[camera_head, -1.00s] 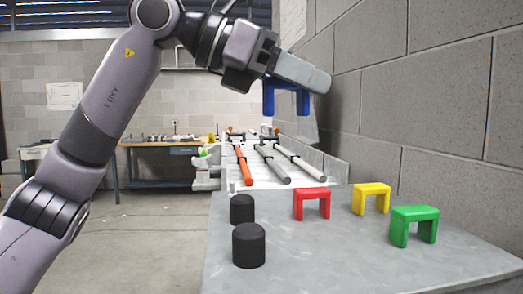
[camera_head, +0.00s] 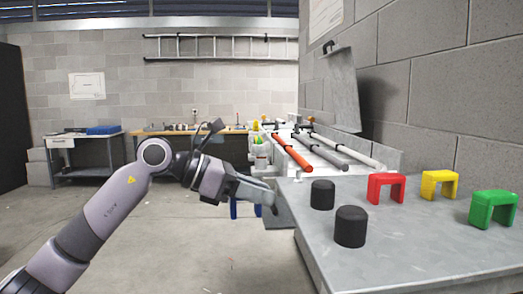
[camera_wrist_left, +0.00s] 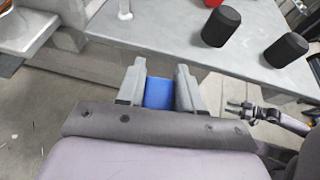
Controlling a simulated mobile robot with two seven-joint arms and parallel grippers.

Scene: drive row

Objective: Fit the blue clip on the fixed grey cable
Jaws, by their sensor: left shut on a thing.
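My left gripper (camera_head: 262,196) is shut on the blue clip (camera_head: 234,209), whose legs show below the fingers in the head view. The clip (camera_wrist_left: 158,93) also shows between both fingers in the left wrist view. They are beside the near table's left edge, apart from the cables. A dark grey cable (camera_head: 320,151) and a lighter grey cable (camera_head: 347,149) run along a white tray behind the table. I cannot tell which is the fixed one. At the right of the left wrist view, what looks like my right gripper (camera_wrist_left: 238,108) is small; its jaws are unclear.
An orange cable (camera_head: 292,152) lies left of the grey ones. The grey table (camera_head: 400,250) carries two black cylinders (camera_head: 351,227), (camera_head: 322,195) and red (camera_head: 386,188), yellow (camera_head: 439,184) and green (camera_head: 493,208) clips. A block wall closes the right. Floor at left is clear.

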